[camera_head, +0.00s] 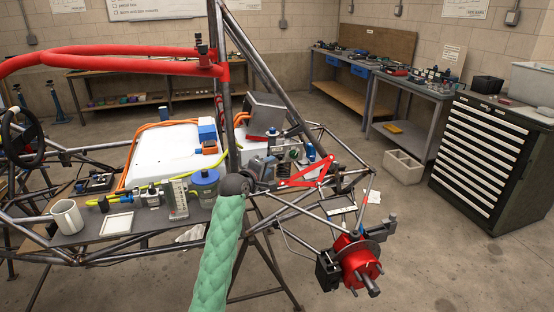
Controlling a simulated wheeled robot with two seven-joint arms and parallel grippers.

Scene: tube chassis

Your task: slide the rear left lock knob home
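The tube chassis (250,55) fills the left and middle of the head view. I cannot single out the rear left lock knob with certainty; it is too small or hidden among the small parts. An arm in a green quilted sleeve, seemingly my left, rises from the bottom middle to a dark round joint. My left gripper (264,170) appears just beyond that joint, among the parts by the red triangular bracket (306,174). Its fingers blend into the clutter, so I cannot tell their opening or any contact. My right gripper is not in view.
A red hub (359,263) sticks out at the lower right. A shelf on the chassis holds a white mug (67,217) and a blue-topped canister (204,184). A drawer cabinet (490,160) stands at right. Thin tubes cross around the gripper; the floor at lower right is clear.

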